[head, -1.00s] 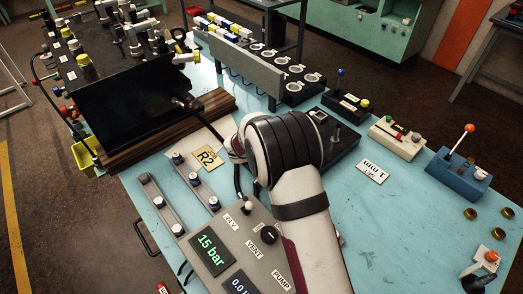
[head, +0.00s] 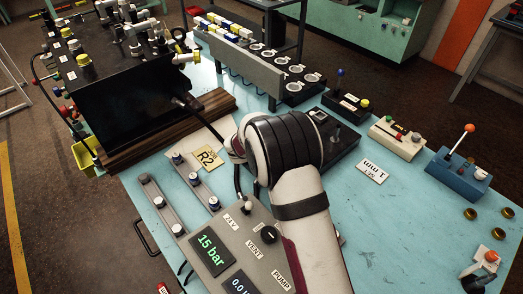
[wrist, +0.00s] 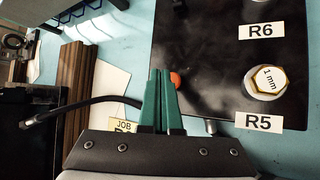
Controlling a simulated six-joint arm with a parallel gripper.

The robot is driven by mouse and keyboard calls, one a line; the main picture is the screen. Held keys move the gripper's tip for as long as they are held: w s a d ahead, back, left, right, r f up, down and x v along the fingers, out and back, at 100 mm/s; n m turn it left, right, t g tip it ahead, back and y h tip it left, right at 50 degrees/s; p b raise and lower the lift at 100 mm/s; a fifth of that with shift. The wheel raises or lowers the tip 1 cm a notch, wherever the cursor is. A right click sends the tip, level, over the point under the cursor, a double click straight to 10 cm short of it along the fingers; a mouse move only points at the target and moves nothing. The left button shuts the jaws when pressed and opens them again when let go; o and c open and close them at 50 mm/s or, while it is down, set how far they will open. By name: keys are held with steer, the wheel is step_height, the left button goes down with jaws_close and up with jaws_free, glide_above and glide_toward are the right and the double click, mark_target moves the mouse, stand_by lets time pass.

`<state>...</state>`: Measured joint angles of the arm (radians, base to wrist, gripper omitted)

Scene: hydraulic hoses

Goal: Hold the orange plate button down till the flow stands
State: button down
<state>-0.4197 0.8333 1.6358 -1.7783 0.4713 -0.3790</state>
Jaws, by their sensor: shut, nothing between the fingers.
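In the wrist view the orange plate button (wrist: 175,79) shows as a small orange-red round at the left part of a black plate (wrist: 210,60). My gripper (wrist: 160,73) has its green fingers together and empty. The fingers are just left of the button and cover part of it; I cannot tell whether they touch it. In the head view my arm hides the gripper and the button. The grey pump panel (head: 228,238) there has a display (head: 211,249) reading 15 bar and a partly cut-off second display (head: 240,284) starting 0.0.
The plate carries a hex fitting (wrist: 265,82) marked 1 mm, with labels R5 (wrist: 258,121) and R6 (wrist: 273,31). A dark hose (wrist: 85,102) runs left of the fingers. Stacked boards (wrist: 75,95) and a job card (head: 207,157) lie nearby.

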steer(key=shift+f, duration=0.1)
steer(key=shift+f, duration=0.3)
steer(key=shift+f, duration=0.5)
stand_by(2.7)
stand_by(1.1)
steer(key=shift+r, duration=0.95)
steer(key=shift+r, duration=2.5)
